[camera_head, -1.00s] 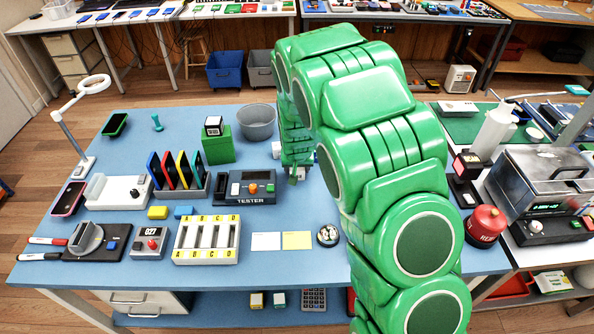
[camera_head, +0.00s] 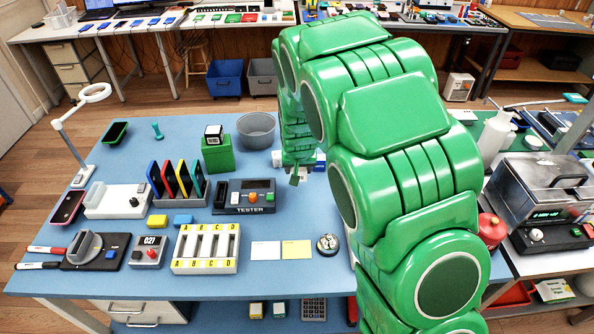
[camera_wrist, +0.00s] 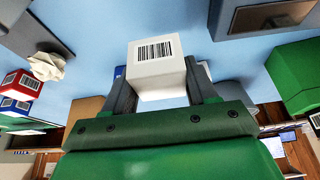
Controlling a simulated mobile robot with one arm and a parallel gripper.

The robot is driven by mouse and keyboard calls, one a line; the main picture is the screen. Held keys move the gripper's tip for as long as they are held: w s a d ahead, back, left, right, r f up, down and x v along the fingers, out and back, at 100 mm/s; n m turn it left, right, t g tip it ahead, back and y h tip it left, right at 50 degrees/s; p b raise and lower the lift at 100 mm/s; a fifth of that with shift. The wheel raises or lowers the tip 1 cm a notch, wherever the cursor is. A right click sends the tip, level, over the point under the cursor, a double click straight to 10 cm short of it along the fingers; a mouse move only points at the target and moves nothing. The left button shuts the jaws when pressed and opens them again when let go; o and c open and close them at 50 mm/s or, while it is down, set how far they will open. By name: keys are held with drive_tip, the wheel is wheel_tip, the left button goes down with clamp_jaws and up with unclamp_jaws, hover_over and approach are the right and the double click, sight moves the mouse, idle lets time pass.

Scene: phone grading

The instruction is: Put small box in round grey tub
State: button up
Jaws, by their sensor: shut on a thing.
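My gripper (camera_wrist: 162,90) is shut on a small white box (camera_wrist: 158,72) with a black barcode, seen close up in the wrist view between the two fingers. In the head view my green arm reaches over the table, and its lower end hides most of the gripper. A pale shape (camera_head: 277,158) shows just left of it; I cannot tell whether it is the held box. The round grey tub (camera_head: 256,134) stands on the blue table, up and left of my gripper, with its open top upward. The held box is outside the tub.
A green block (camera_head: 217,158) with a small barcoded box (camera_head: 213,131) on top stands left of the tub. The tester (camera_head: 244,198) lies below them. Red and blue barcoded boxes (camera_wrist: 14,88) and crumpled paper (camera_wrist: 46,66) show left in the wrist view.

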sight(300, 169)
drive_tip(key=s+r, duration=0.1)
drive_tip(key=r, duration=0.1)
drive_tip(key=s+r, duration=0.1)
drive_tip(key=shift+s+d+r, duration=0.15)
drive_tip(key=shift+s+d, duration=0.1)
drive_tip(key=shift+s, duration=0.05)
drive_tip(key=shift+s+d+r, duration=0.7)
drive_tip(key=shift+s+r, duration=1.1)
drive_tip(key=shift+s, duration=2.5)
drive_tip(key=w+a, duration=0.6)
drive_tip(key=w, duration=0.5)
drive_tip(key=w+a, duration=0.6)
drive_tip(key=w, duration=0.6)
drive_tip(key=w+a+f, duration=0.2)
drive_tip(key=w, duration=0.5)
drive_tip(key=w+a+f, duration=0.2)
drive_tip(key=w+f, duration=0.1)
drive_tip(key=w, duration=0.4)
drive_tip(key=shift+s+a+f, duration=0.1)
drive_tip(key=shift+f, duration=1.7)
drive_tip(key=shift+s+a+f, duration=0.1)
drive_tip(key=shift+f, duration=1.7)
drive_tip(key=shift+f, duration=0.15)
drive_tip(key=o, duration=1.2)
drive_tip(key=shift+c, duration=0.2)
